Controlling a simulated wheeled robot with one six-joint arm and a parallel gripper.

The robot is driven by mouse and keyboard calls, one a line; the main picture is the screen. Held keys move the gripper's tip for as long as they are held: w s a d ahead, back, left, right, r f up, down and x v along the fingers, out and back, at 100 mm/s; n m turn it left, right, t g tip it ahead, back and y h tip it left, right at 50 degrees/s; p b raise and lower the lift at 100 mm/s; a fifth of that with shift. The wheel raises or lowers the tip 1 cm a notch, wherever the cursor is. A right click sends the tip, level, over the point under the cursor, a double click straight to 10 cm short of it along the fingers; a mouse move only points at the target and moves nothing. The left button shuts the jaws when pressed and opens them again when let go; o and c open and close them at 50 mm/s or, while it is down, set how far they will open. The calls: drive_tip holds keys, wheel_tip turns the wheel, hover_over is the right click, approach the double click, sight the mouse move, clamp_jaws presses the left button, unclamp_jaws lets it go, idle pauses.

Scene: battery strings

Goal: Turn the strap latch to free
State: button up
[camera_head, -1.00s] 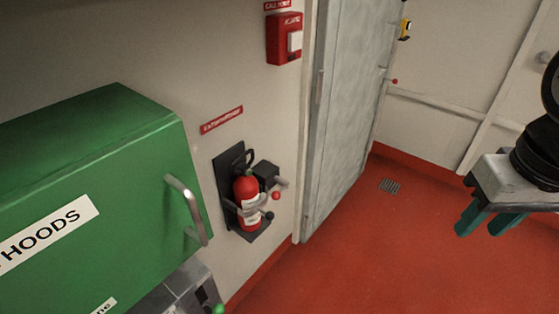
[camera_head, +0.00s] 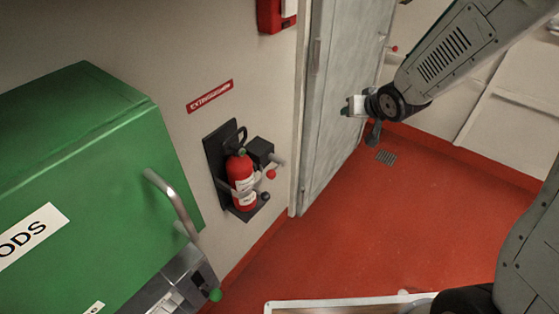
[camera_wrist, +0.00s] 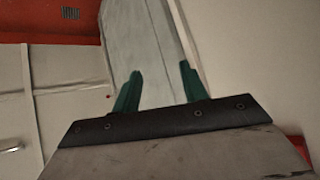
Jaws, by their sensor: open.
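A red fire extinguisher (camera_head: 241,182) stands upright on a dark wall bracket (camera_head: 215,157) in the head view. A grey strap seems to cross its front. A black box (camera_head: 260,150) with a grey stub and a red knob (camera_head: 271,174) sits beside it; a small dark knob (camera_head: 265,196) is lower. I cannot tell which part is the strap latch or how it is turned. My gripper (camera_head: 347,106) is to the right of the extinguisher, apart from it, in front of the grey door. In the wrist view its green fingers (camera_wrist: 159,88) are spread and empty.
A green cabinet (camera_head: 85,170) with a metal handle (camera_head: 172,203) juts out at the left. The grey door (camera_head: 340,60) is right of the extinguisher. A light-edged board (camera_head: 350,302) shows at the bottom. The red floor (camera_head: 370,220) between is clear.

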drive_tip(key=w+a+f+y, duration=0.3)
drive_tip(key=a+f, duration=0.2)
drive_tip(key=f, duration=0.2)
drive_tip(key=m+t+y, duration=0.1)
drive_tip(key=t+y, duration=0.1)
drive_tip(key=y, duration=0.7)
approach(285, 164)
drive_tip(key=x, duration=0.4)
drive_tip(key=shift+w+a, duration=0.2)
drive_tip(key=shift+w, duration=0.05)
drive_tip(key=x, duration=0.7)
drive_tip(key=shift+w+a, duration=0.2)
drive_tip(key=shift+a, duration=0.1)
drive_tip(key=shift+c, duration=0.3)
clamp_jaws()
